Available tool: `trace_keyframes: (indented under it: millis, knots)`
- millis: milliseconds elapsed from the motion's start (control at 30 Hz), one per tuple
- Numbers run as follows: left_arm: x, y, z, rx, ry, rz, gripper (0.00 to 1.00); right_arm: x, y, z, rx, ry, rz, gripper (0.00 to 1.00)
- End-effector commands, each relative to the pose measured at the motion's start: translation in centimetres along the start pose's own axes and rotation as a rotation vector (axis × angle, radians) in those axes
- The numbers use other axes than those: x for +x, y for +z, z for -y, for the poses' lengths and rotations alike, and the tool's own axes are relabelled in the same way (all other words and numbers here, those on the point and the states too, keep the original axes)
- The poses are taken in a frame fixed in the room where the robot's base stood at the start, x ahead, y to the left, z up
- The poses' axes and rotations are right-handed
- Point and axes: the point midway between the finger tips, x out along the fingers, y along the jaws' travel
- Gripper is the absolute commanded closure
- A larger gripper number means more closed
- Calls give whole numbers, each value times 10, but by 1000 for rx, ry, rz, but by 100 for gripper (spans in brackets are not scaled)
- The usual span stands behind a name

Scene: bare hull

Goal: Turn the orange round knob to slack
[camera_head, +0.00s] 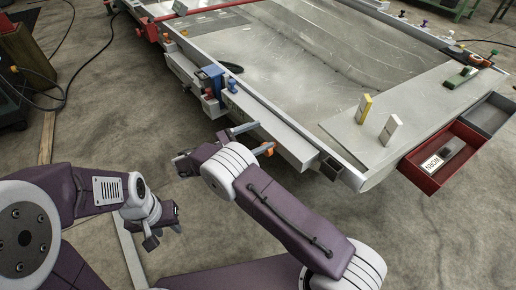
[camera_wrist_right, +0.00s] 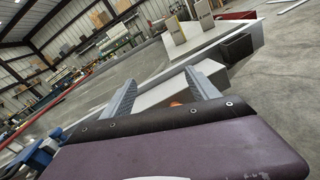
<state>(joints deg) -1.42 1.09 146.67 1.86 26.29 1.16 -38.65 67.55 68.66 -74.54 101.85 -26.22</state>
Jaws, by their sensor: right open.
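The orange round knob (camera_head: 269,151) shows as a small orange patch at the side of the workbench, beside my right gripper's fingers. In the right wrist view an orange bit (camera_wrist_right: 176,103) shows low between the two fingers, mostly hidden by the gripper's body. My right gripper (camera_head: 264,137) is open, its two grey fingers pointing toward the bench side. It also shows in the right wrist view (camera_wrist_right: 160,78), fingers apart. I cannot tell whether a finger touches the knob. My left gripper (camera_head: 164,235) hangs low over the floor, away from the bench, with its fingers seemingly apart and empty.
The large grey-topped workbench (camera_head: 248,108) has a blue clamp (camera_head: 213,78) on its near side. A yellow block (camera_head: 364,108) and a pale block (camera_head: 390,130) stand on top. An open red drawer (camera_head: 425,180) juts out at the right.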

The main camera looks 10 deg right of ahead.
Motion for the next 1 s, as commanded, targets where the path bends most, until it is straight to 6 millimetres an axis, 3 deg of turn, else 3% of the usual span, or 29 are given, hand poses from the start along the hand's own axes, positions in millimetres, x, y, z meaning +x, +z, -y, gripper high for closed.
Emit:
trace_keyframes:
  millis: [33,100,300,433,567,1000]
  knots:
    - [23,2,0,0,0,0,64,-9,-33,9,-22,23,1,31]
    - [35,4,1,0,0,0,64,-19,-58,17,-52,52,4,31]
    - [59,6,1,0,0,0,64,-41,-100,32,-102,111,9,31]
    - [61,6,1,0,0,0,64,-47,-102,32,-101,124,6,31]
    - [62,6,1,0,0,0,64,-41,-101,31,-101,121,6,31]
    - [90,9,2,0,0,0,64,37,-102,22,-100,120,5,31]
